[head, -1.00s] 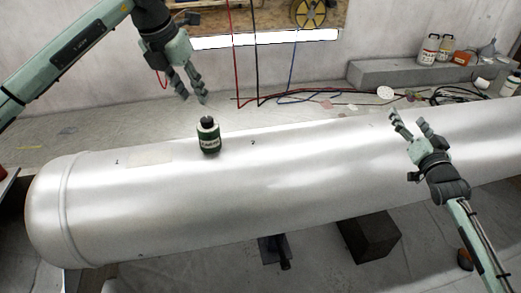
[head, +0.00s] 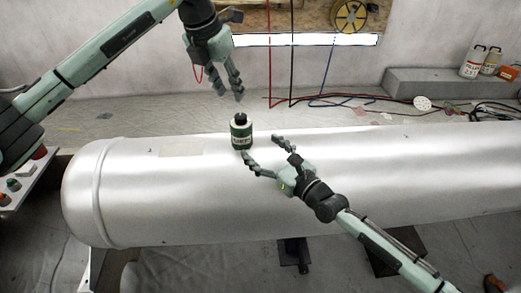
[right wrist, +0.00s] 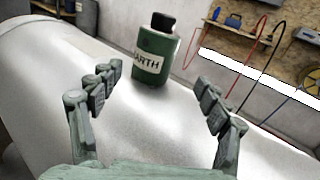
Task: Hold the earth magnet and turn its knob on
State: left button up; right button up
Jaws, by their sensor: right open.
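The earth magnet (head: 241,134) is a small green and white cylinder with a black knob (head: 240,118) on top. It stands upright on a large silver tank (head: 400,175). In the right wrist view the magnet (right wrist: 155,55) shows its "EARTH" label, and its black knob (right wrist: 163,22) is on top. My right gripper (head: 261,148) is open and empty, its fingers spread just in front of the magnet. In the right wrist view the magnet stands beyond the fingertips (right wrist: 158,78), between their lines. My left gripper (head: 230,99) hangs above the magnet, fingers pointing down, apart from the knob; its opening is unclear.
A grey ledge (head: 440,82) with bottles (head: 475,62) stands at the back right. Red, black and blue cables run down the wall and lie behind the tank. A panel with buttons (head: 14,186) is at the left edge. The tank top right of the magnet is clear.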

aim_at(248, 140)
jog(key=shift+a+f, duration=0.1)
jog(key=shift+a, duration=0.35)
jog(key=x, duration=0.7)
jog(key=shift+w+a, duration=0.15)
jog(key=shift+a, duration=0.1)
jog(key=shift+c, duration=0.2)
